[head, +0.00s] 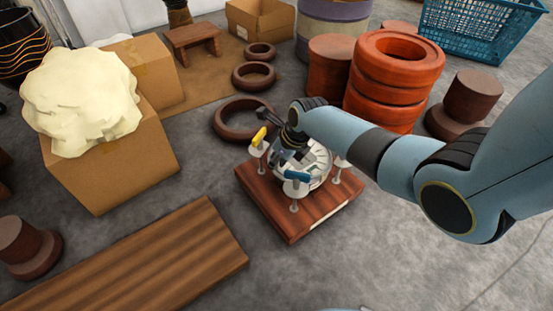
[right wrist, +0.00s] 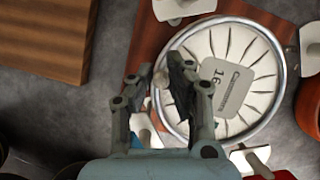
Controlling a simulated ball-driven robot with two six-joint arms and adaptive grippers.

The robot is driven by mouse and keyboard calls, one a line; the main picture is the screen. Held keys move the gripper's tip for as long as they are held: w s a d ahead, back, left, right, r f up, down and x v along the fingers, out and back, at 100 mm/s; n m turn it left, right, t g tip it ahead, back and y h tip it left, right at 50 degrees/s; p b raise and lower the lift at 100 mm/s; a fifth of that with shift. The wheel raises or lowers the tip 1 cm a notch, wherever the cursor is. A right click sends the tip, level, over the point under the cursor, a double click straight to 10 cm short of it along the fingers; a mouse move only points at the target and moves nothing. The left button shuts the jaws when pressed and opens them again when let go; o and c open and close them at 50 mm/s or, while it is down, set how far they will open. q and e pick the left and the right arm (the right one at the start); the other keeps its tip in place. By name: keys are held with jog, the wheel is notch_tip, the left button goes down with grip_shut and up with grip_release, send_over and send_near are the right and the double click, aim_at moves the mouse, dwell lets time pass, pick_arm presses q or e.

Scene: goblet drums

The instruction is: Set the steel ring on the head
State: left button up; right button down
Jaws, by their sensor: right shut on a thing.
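The steel ring (right wrist: 272,112) shows in the right wrist view as a shiny round band around the white head (right wrist: 235,50), which has dark radial lines and a grey label marked 16. The head view shows the white head (head: 316,165) on a wooden board, partly hidden by my arm. My right gripper (right wrist: 160,82) is shut on the ring's left edge, one finger on each side of the rim. It also shows in the head view (head: 290,143), at the head's far left edge. I cannot tell whether the ring touches the head all round. My left gripper is out of view.
Clamps with white discs, including a yellow-handled one (head: 258,140) and a blue-handled one (head: 296,178), surround the head on the wooden board (head: 275,208). Orange stacked rings (head: 385,100) stand behind. A plank (head: 140,265) and cardboard box (head: 110,165) lie left. Floor at front right is clear.

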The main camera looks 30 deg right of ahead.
dwell(0.3)
jog(key=c, duration=1.2)
grip_release()
jog(key=v, duration=1.2)
